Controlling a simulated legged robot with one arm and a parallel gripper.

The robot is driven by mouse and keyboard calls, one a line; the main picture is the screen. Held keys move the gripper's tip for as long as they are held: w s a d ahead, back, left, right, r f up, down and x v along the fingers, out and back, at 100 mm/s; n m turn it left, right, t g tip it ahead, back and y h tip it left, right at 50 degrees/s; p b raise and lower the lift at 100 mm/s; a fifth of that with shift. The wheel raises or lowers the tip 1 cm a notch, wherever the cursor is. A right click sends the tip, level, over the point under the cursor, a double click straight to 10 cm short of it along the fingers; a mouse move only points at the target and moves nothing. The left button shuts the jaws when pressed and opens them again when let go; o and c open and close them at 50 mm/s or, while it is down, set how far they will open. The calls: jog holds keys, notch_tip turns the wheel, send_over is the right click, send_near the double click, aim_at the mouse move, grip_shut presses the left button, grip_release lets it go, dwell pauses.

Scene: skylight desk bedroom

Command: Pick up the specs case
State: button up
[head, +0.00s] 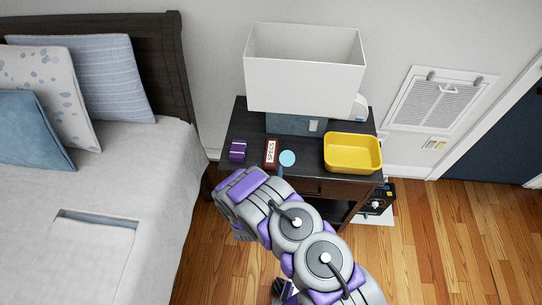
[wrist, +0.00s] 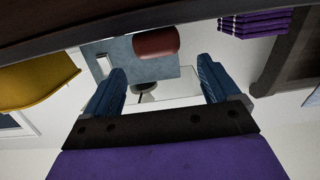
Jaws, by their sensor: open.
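The specs case (head: 271,152) is a reddish-brown case with a white "SPECS" label. It lies on the dark nightstand (head: 310,171), near its front edge, between a purple item and a light blue disc. In the wrist view the case (wrist: 156,42) shows as a rounded brown-red shape beyond the fingertips, in line with the gap between them. My gripper (wrist: 161,66) has two blue fingers spread wide with nothing between them. It is apart from the case, near the front of the nightstand. In the head view my arm hides most of it.
A yellow bin (head: 352,168) stands right of the case. The purple folded item (head: 237,150) is left, and the light blue disc (head: 287,158) is close on the right. A lamp with a big white shade (head: 304,80) stands behind. The bed (head: 150,170) is at left.

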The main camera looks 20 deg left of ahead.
aim_at(270, 156)
jog(key=x, duration=0.3)
jog(key=shift+w+a+f+b, duration=0.1)
jog(key=shift+w+a+b, duration=0.1)
jog(key=shift+a+b, duration=0.15)
jog(key=x, duration=0.1)
jog(key=b+x, duration=0.2)
jog(key=x, duration=0.1)
jog(key=shift+w+d+f, duration=0.15)
jog(key=shift+d, duration=0.1)
jog(key=shift+w, duration=0.4)
jog(key=shift+a, duration=0.1)
jog(key=c, duration=1.1)
